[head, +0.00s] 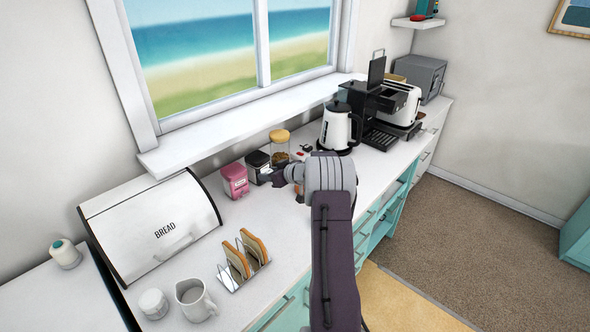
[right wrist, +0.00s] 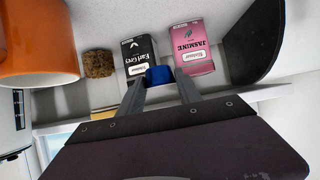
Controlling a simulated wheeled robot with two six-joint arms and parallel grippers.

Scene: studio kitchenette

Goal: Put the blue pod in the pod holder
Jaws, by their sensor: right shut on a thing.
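The blue pod (right wrist: 158,76) is between the fingertips of my right gripper (right wrist: 160,88) in the right wrist view, and the jaws are shut on it. In the head view my right gripper (head: 276,176) is over the counter beside the tea boxes; the pod is too small to make out there. A black coffee machine (head: 364,105) with its lid (head: 376,72) raised stands farther right along the counter. I cannot make out a pod holder in it. My left gripper is not in view.
A pink Jasmine box (head: 235,181) and black Earl Grey box (head: 257,165) stand near the gripper. A cork-lidded jar (head: 280,148) and white kettle (head: 338,128) stand beyond. An orange mug (right wrist: 38,45) is close by. A toast rack (head: 243,274) and bread box (head: 160,230) are left.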

